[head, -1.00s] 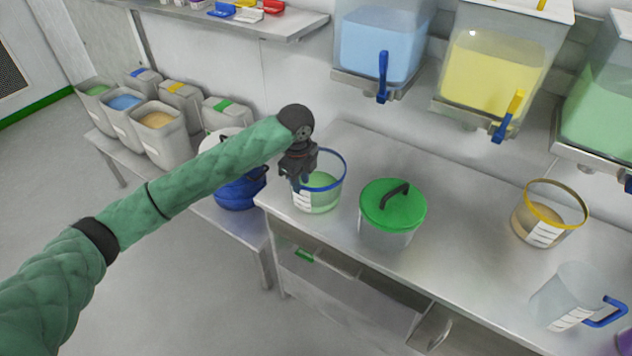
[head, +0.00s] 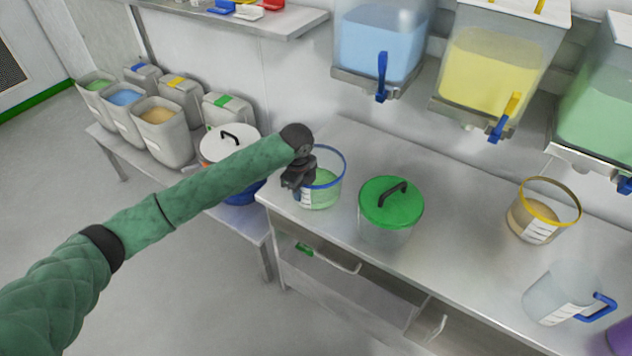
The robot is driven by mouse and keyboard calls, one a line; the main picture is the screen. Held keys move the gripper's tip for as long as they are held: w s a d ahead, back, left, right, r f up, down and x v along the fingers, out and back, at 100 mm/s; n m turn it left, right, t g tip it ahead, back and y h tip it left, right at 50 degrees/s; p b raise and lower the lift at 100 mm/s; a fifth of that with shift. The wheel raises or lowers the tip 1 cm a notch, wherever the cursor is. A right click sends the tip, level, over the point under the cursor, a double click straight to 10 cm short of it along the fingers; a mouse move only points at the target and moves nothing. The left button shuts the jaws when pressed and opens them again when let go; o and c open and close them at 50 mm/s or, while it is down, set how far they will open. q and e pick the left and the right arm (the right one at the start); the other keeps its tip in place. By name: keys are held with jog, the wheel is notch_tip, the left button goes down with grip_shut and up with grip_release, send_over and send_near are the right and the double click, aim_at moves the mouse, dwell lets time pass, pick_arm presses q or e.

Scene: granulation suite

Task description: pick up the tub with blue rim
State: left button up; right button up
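The clear tub with the blue rim (head: 322,192) stands upright on the steel worktop near its left end. It holds green material and has a white label on its front left. My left gripper (head: 289,186) is at the tub's left side, overlapping the rim in the head view. Its dark body covers the left part of the rim and tub wall. I cannot tell whether the fingers touch the tub or how far apart they are. My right gripper is not in view.
A tub with a green lid (head: 391,212) stands just right of the blue-rim tub. A yellow-rim tub (head: 541,212) and a blue-handled jug (head: 560,294) are farther right on the worktop (head: 460,210). Dispensers with taps (head: 382,76) hang above. A white-lidded blue drum (head: 225,147) is left.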

pick_arm(q)
grip_shut()
dwell(1.2)
